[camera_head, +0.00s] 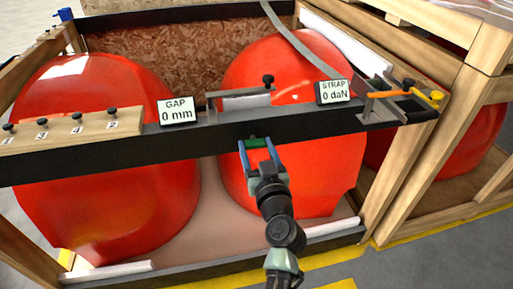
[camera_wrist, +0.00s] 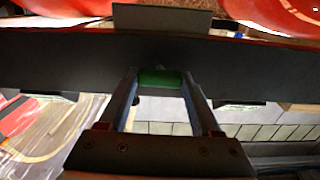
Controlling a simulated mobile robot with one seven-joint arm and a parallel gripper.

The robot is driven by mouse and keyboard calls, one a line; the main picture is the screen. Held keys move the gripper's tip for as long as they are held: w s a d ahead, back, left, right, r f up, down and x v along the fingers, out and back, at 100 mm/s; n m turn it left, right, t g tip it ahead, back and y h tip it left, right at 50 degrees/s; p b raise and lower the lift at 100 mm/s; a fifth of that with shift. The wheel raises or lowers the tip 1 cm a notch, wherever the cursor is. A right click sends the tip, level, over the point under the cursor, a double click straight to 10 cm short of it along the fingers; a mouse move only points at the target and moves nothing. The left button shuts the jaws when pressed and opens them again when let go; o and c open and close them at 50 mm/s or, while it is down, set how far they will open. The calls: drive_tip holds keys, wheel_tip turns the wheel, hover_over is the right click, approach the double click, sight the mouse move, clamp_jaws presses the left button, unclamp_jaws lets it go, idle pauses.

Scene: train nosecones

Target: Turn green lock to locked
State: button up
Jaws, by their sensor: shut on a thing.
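The green lock (camera_head: 254,143) is a small green piece at the lower front of the dark beam (camera_head: 220,139). In the wrist view the green lock (camera_wrist: 160,78) shows as a short green bar lying crosswise against the beam. My gripper (camera_head: 261,146) reaches up to it from below, with one blue finger on each side. In the wrist view my gripper (camera_wrist: 160,82) has its fingertips at the two ends of the green bar, shut on it. Much of the lock's body and any position markings are hidden or too small to read.
Two red nosecones (camera_head: 105,150) stand in a wooden crate behind the beam. On the beam are a GAP 0 mm sign (camera_head: 178,111), a STRAP 0 daN sign (camera_head: 333,91), a wooden strip with black knobs (camera_head: 75,128) and an orange-handled lever (camera_head: 390,92). The space below the beam around my arm looks free.

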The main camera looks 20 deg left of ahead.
drive_tip(key=m+b, duration=0.1)
drive_tip(key=m, duration=0.7)
drive_tip(key=shift+m, duration=0.3)
drive_tip(key=m+p, duration=0.1)
drive_tip(key=m, duration=0.3)
drive_tip(key=shift+m, duration=0.3)
drive_tip(key=m+p, duration=0.1)
drive_tip(key=m, duration=0.3)
drive_tip(key=shift+m, duration=0.3)
drive_tip(key=o, duration=1.4)
drive_tip(key=p+v, duration=0.1)
drive_tip(key=v, duration=1.2)
